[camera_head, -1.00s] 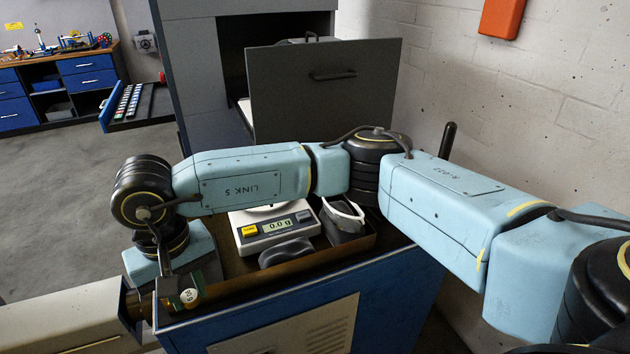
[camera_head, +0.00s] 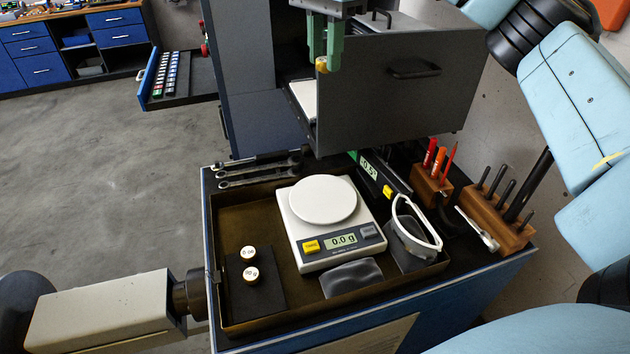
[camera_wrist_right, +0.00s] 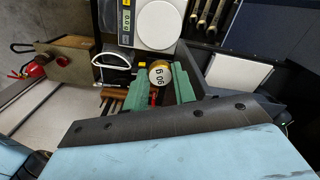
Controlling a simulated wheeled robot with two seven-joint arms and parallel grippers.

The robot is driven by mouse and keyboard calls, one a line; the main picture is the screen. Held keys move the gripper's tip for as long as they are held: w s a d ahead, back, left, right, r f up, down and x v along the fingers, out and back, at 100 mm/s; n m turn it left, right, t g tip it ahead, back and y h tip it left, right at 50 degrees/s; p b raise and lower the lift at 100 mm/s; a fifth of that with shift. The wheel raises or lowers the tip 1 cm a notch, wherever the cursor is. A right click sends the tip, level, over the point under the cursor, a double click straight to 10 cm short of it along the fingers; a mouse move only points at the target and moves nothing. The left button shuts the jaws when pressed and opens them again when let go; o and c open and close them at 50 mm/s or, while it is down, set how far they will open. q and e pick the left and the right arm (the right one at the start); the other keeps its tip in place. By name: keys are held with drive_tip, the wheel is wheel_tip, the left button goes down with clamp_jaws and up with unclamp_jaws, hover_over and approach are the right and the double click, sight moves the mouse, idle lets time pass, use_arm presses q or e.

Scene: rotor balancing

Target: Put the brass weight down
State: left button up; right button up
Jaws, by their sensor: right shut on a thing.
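My right gripper (camera_head: 322,64) has green fingers and is shut on a small brass weight (camera_head: 321,65). It holds the weight high, in front of the open grey cabinet and left of its drawer front. The right wrist view shows the weight's pale, marked top (camera_wrist_right: 159,75) between the green fingers (camera_wrist_right: 166,80).
Wooden tool holders (camera_head: 488,215) stand right. The grey drawer front (camera_head: 400,90) juts out behind the tray.

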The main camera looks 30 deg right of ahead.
wheel_tip(320, 180, down, 8)
drive_tip(key=b, duration=0.2)
hover_over(323, 197)
wheel_tip(323, 197, down, 15)
drive_tip(key=shift+r+b, duration=0.1)
drive_tip(key=shift+b, duration=0.3)
drive_tip(key=shift+f, duration=2.45)
use_arm(q)
drive_tip(key=f, duration=0.1)
drive_tip(key=s+f, duration=0.1)
drive_tip(key=shift+s+a+f, duration=0.1)
drive_tip(key=shift+s+f, duration=0.2)
drive_tip(key=shift+f, duration=0.05)
drive_tip(key=shift+f, duration=0.1)
use_arm(e)
drive_tip(key=o, duration=1)
